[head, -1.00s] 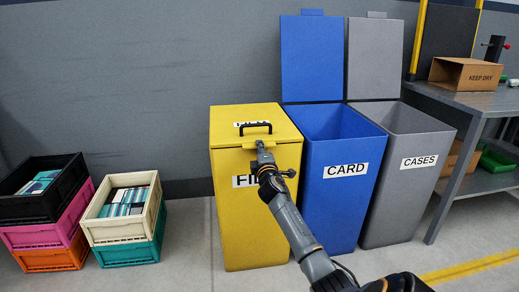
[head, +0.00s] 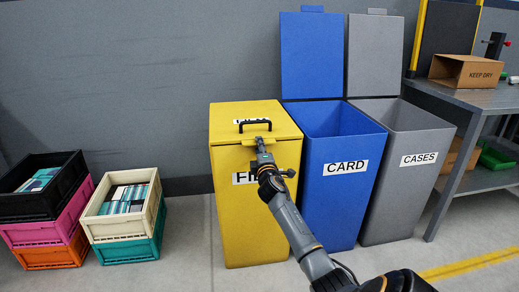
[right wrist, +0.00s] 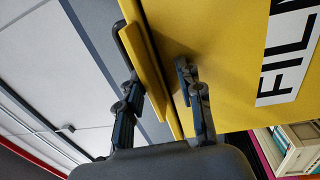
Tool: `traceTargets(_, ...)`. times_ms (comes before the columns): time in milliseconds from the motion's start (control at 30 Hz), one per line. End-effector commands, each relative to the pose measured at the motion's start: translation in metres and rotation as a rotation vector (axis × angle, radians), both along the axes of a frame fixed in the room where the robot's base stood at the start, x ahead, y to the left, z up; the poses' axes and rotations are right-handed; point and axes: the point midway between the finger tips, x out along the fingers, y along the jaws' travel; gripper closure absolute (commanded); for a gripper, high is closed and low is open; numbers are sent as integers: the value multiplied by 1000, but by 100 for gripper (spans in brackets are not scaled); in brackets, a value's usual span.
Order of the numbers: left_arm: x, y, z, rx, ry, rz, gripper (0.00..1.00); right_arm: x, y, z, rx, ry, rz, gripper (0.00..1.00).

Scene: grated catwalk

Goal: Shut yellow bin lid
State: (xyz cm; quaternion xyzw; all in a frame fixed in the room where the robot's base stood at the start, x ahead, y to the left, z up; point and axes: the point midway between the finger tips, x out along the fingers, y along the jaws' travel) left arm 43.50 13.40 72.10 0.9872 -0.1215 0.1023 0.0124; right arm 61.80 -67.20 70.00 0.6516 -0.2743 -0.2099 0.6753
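The yellow bin (head: 245,215) stands at the left of three bins. Its yellow lid (head: 230,110) lies down over the bin's top, with a black handle (head: 255,122) near the front edge. My right gripper (head: 262,143) is at the lid's front edge, just below the handle. In the right wrist view, the fingers of my right gripper (right wrist: 158,84) are apart, one on each side of the lid's front lip (right wrist: 146,62). I cannot tell whether they touch it. My left gripper is not in view.
The blue bin (head: 338,200) and grey bin (head: 400,185) stand open to the right, lids upright behind them. A metal table (head: 470,98) with a cardboard box (head: 466,72) is at the far right. Stacked crates (head: 125,245) stand on the left. Floor between crates and yellow bin is clear.

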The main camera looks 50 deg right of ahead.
Motion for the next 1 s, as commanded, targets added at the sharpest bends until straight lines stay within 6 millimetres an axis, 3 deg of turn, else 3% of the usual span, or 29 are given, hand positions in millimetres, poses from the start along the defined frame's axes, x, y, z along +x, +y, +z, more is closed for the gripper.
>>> traceTargets(267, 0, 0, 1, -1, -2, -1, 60, -13, 11, -1, -2, -1, 1, 64)
traceTargets(700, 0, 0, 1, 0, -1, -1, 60, -78, 65, -11, 1, 2, 0, 64)
traceTargets(1000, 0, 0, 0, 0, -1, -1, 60, -92, 77, -12, 0, 0, -1, 64)
